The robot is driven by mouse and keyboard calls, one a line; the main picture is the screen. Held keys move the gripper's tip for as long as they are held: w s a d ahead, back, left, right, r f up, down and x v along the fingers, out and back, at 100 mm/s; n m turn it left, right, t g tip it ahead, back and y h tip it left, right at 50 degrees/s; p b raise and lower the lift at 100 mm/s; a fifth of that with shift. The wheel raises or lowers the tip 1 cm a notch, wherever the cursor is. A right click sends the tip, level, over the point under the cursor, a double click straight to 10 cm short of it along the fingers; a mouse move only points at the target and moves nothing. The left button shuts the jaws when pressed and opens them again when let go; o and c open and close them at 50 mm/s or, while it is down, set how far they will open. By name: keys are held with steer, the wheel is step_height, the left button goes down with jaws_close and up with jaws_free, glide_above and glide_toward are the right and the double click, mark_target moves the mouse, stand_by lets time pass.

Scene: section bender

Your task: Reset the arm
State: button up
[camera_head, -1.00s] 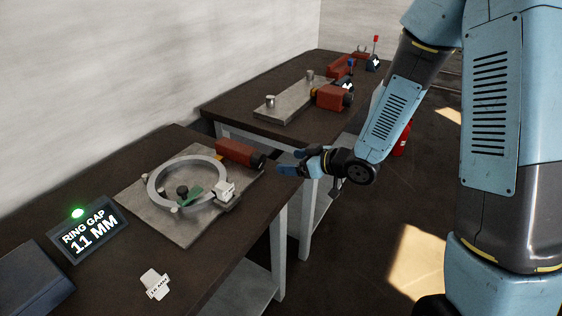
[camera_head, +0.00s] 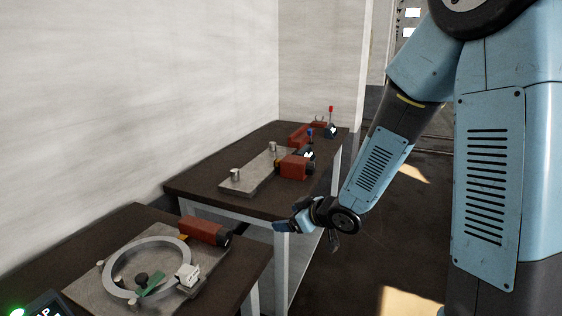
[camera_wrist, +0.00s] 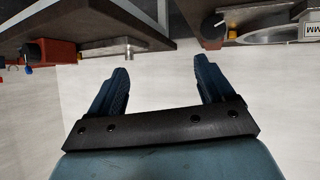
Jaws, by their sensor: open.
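My gripper (camera_head: 287,226) is at the end of my bent arm, beside the gap between the two benches in the head view. In the wrist view its two blue fingers (camera_wrist: 160,80) stand wide apart with nothing between them. The near bench holds a grey ring (camera_head: 113,262) on a metal plate (camera_head: 205,257), with a red-brown block (camera_head: 203,230), a green piece (camera_head: 151,284) and a white labelled block (camera_head: 187,274). My gripper is apart from all of these.
A second dark-topped bench (camera_head: 200,184) stands behind, with a metal plate (camera_head: 240,184), upright pins and red-brown units (camera_head: 295,167). A display (camera_head: 45,306) with a green light is cut off at lower left. Open floor (camera_head: 400,250) lies right of the benches.

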steer(key=s+d+r+m+t+h, duration=0.1)
steer(key=s+d+r+m+h, duration=0.2)
steer(key=d+r, duration=0.45)
steer(key=s+d+r+m+h, duration=0.2)
steer(key=d+r+m+h, duration=0.25)
steer(key=d, duration=0.55)
steer(key=s+d+r+m+g, duration=0.1)
steer(key=s+d+r, duration=0.1)
steer(key=s, duration=0.7)
steer(key=s+d+r+m+g, duration=0.2)
steer(key=s+r, duration=0.2)
steer(key=s, duration=0.5)
steer(key=shift+r+h, duration=0.4)
steer(key=shift+h, duration=0.05)
steer(key=shift+m, duration=0.25)
steer(key=shift+c, duration=0.3)
